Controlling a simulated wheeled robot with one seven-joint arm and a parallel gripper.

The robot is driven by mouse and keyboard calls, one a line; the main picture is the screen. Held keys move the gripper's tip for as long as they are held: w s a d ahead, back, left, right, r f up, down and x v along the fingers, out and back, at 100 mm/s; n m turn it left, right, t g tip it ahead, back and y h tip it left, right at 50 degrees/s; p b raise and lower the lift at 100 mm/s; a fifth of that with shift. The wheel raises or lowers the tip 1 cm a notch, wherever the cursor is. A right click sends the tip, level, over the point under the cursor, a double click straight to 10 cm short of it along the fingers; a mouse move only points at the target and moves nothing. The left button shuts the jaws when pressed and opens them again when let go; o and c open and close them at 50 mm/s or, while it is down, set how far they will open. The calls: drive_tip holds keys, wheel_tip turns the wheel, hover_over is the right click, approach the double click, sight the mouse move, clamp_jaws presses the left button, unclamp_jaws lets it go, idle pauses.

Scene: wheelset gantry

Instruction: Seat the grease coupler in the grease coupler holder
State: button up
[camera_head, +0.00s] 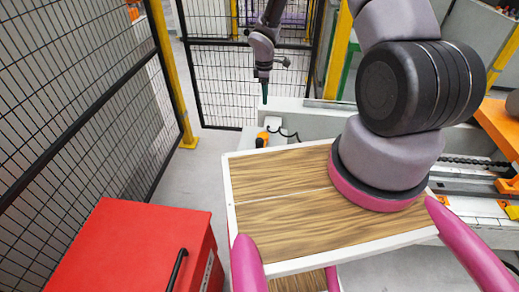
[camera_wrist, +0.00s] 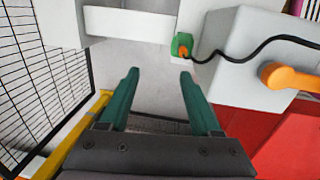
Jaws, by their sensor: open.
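My gripper (camera_wrist: 158,75) shows two green fingers spread apart with nothing between them; the grey floor shows through the gap. In the head view my gripper (camera_head: 265,92) hangs fingers down at the back, above and behind the wooden-topped table. A small green piece with an orange part (camera_wrist: 183,46) and a black cable sits beyond the right fingertip, apart from it, at the edge of pale structures. It may be the grease coupler or its holder; I cannot tell which. An orange rounded piece (camera_wrist: 287,75) is on the grey box farther right. In the head view an orange piece (camera_head: 262,139) shows beside a white box.
A wooden-topped table (camera_head: 275,205) with a white rim is in front. A red cabinet (camera_head: 135,250) stands at left. Black mesh fencing (camera_head: 85,90) with yellow posts runs left and behind. The black cable (camera_wrist: 255,47) loops across the grey box.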

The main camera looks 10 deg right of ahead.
drive_tip(key=s+a+f+n, duration=0.1)
drive_tip(key=f, duration=0.5)
drive_tip(key=s+a+f+n, duration=0.1)
drive_tip(key=f, duration=0.5)
drive_tip(key=s+a+f+n+g, duration=0.1)
drive_tip(key=f, duration=0.5)
drive_tip(key=shift+s+f+y, duration=0.3)
drive_tip(key=shift+s, duration=0.05)
wheel_tip(320, 180, down, 6)
drive_tip(key=shift+r, duration=0.15)
clamp_jaws()
